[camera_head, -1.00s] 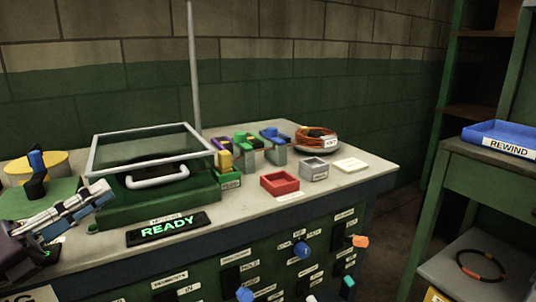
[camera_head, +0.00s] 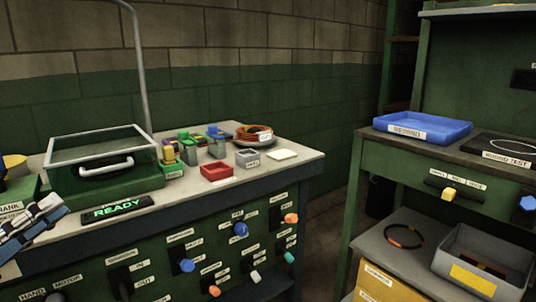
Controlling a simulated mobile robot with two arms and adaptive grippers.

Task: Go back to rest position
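My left gripper (camera_head: 34,226) shows at the left edge, low in front of the green machine base. Its fingers are partly cut off by the frame, and I cannot tell whether they are open or shut. I see nothing clearly held in it. My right gripper is out of view. The workbench (camera_head: 231,194) carries a green machine with a clear-lidded box (camera_head: 105,179), whose lid is down. A sign reading READY (camera_head: 117,208) sits in front of it.
A blue REWIND tray (camera_head: 423,128) sits on the right-hand green bench (camera_head: 400,160). A gap of floor separates the benches.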

